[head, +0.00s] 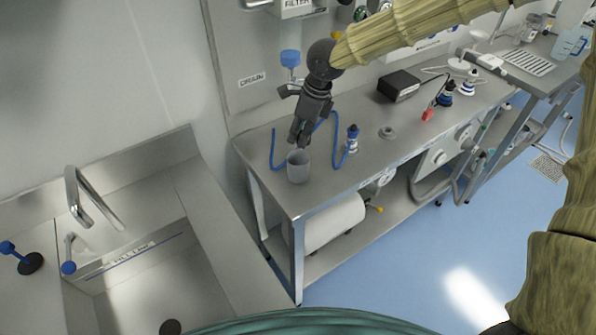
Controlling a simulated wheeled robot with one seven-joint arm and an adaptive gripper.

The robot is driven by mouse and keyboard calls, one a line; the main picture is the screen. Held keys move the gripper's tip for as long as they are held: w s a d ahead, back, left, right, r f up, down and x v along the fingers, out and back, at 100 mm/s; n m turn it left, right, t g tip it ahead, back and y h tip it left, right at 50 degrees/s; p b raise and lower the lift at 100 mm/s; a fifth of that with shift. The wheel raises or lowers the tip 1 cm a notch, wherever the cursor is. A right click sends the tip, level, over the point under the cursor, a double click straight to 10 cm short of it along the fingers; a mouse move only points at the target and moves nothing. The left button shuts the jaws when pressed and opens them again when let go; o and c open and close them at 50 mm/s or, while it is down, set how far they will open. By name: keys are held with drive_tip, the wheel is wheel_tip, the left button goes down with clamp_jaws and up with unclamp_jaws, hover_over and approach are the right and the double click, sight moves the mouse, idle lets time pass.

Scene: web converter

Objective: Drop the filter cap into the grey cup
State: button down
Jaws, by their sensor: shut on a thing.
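The grey cup (298,172) stands upright near the left front corner of the steel bench. My gripper (303,144) points down just above the cup's rim, over its back part. It is shut on a small dark thing, taken as the filter cap, which is mostly hidden by the fingers and hard to make out. From this angle I cannot tell whether the fingertips are inside the cup's mouth or just behind it.
A blue hose (274,150) runs behind and beside the cup. A blue-and-white bottle (352,138) and a grey ring-like part (387,132) stand to the right. A black box (398,86) sits farther back. A sink (150,270) is at the left.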

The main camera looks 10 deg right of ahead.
drive_tip(key=c, duration=0.9)
unclamp_jaws()
drive_tip(key=shift+c, duration=0.2)
drive_tip(key=v, duration=1.2)
